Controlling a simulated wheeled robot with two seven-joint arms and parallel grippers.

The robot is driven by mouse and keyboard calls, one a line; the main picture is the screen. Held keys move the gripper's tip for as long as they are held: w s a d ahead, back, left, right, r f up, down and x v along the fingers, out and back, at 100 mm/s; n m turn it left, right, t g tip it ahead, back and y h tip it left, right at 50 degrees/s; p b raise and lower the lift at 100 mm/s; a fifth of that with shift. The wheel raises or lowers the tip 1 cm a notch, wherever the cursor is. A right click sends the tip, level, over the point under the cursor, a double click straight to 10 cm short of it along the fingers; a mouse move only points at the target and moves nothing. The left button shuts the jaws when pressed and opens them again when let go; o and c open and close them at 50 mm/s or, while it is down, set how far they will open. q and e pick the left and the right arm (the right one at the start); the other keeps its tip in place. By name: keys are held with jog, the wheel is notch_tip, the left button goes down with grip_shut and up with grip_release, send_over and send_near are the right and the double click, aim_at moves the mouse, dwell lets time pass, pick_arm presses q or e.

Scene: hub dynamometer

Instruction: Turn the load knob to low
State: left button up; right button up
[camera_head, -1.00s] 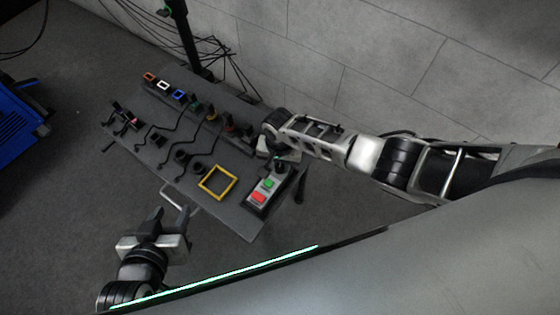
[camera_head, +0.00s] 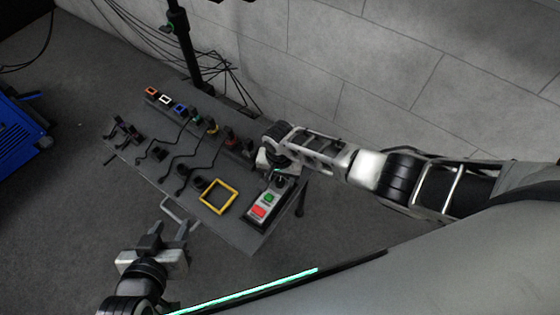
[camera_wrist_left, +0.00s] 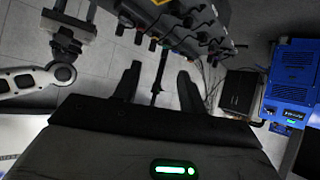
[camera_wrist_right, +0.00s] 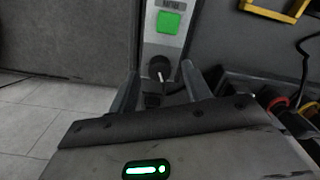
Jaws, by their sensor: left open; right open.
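The load knob (camera_wrist_right: 158,68) is a small black knob with a pale pointer, on the grey control box (camera_wrist_right: 163,48) beyond a green button. Its low and high marks are not readable. My right gripper (camera_wrist_right: 160,84) is open, with one finger on each side of the knob; I cannot tell whether they touch it. In the head view my right gripper (camera_head: 273,168) is at the far end of the control box (camera_head: 252,217) and partly hides the knob. My left gripper (camera_head: 170,234) is open and empty, off the table's near edge; its fingers also show in the left wrist view (camera_wrist_left: 158,82).
The dark table (camera_head: 235,232) carries a yellow square frame (camera_head: 218,196), a red button (camera_head: 259,211), a green button (camera_head: 268,198) and a row of coloured sockets with black cables. A black post (camera_head: 187,50) stands behind. A blue machine (camera_head: 20,130) is at far left.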

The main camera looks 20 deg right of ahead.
aim_at(280, 180)
pick_arm(q)
jog(key=r+p, duration=0.1)
jog(key=p, duration=0.3)
jog(key=shift+s+a+r, duration=0.1)
jog(key=shift+a+r, duration=0.3)
pick_arm(e)
notch_tip(280, 180, up, 15)
pick_arm(q)
jog(key=shift+s+f, duration=0.1)
